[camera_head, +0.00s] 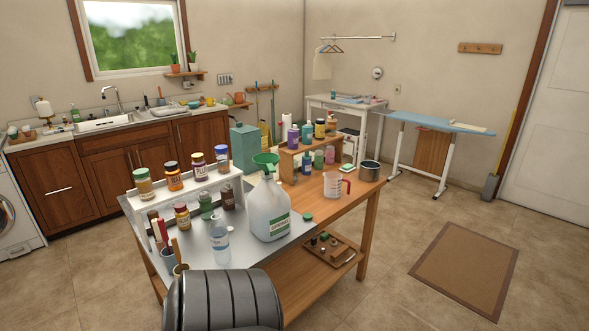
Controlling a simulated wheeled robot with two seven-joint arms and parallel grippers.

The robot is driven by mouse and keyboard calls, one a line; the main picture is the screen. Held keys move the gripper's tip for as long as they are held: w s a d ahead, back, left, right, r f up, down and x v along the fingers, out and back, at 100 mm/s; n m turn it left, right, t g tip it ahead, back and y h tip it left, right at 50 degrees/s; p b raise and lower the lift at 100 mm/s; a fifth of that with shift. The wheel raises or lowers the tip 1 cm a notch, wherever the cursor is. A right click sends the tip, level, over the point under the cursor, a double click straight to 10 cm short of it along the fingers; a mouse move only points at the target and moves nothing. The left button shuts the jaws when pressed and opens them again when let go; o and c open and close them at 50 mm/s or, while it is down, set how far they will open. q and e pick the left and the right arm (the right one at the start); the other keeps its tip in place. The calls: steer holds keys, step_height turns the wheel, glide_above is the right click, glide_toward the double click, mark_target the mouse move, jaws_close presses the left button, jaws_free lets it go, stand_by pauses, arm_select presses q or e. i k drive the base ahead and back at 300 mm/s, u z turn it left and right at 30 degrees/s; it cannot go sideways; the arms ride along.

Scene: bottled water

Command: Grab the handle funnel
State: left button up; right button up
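A green funnel (266,159) sits upright in the mouth of a large translucent white jug (268,212) with a green and white label. The jug stands on the grey mat at the middle of the wooden table. The funnel's wide rim faces up. Its lower part is partly hidden by the jug's neck, and its handle is too small to make out clearly. Neither of my grippers shows in the head view.
A clear bottle (219,240) stands left of the jug, near a white rack (228,182) with several jars. A wooden rack (308,147) with bottles stands behind. A measuring cup (333,185) and metal pot (369,171) are right. A green cap (308,216) lies beside the jug.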

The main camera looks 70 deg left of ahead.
mark_target(267, 162)
steer(key=u, duration=0.3)
steer(key=i, duration=0.8)
steer(key=u, duration=1.1)
steer(key=i, duration=0.5)
steer(key=u, duration=0.5)
